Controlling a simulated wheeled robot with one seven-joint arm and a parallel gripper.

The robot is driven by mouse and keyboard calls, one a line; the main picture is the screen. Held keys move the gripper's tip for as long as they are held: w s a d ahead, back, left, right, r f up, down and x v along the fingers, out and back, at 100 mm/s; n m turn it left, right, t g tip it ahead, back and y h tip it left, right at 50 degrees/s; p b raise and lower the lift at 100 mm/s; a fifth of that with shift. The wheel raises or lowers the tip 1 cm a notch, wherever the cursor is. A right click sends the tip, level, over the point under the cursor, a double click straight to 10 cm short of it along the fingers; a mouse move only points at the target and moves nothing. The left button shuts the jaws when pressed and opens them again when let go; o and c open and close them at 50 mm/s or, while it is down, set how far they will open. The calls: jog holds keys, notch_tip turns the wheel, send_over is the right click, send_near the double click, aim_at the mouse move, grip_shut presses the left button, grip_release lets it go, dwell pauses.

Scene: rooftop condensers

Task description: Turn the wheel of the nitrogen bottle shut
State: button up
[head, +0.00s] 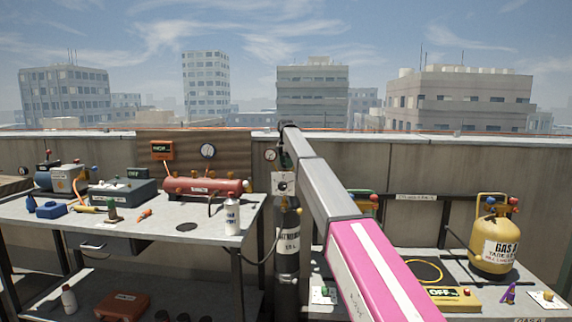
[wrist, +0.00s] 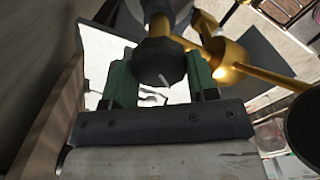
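The nitrogen bottle (head: 288,262) is a dark upright cylinder with a white label, standing between the two benches. My gripper (head: 286,158) is at its top, small and partly hidden by my arm in the head view. In the wrist view, the bottle's wheel (wrist: 160,64) is a dark faceted knob with a pale mark on its face. The green fingers of my gripper (wrist: 160,80) stand on either side of it and appear to touch it. A brass valve body and stem (wrist: 228,62) show beside the wheel. The wheel is hidden in the head view.
The left bench (head: 150,232) carries a red compressor tank (head: 203,189), a white spray can (head: 232,216) and several tools. A yellow gas bottle (head: 495,244) stands on the right bench. A pressure gauge (head: 270,155) is close left of my gripper. The parapet wall is behind.

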jog(key=shift+m, duration=0.3)
jog(key=m, duration=0.6)
jog(key=shift+w, duration=0.15)
jog(key=m, duration=0.5)
jog(key=shift+m, duration=0.3)
dwell(0.3)
jog(key=o, duration=0.9)
notch_tip(320, 180, up, 11)
jog(key=shift+f, duration=0.1)
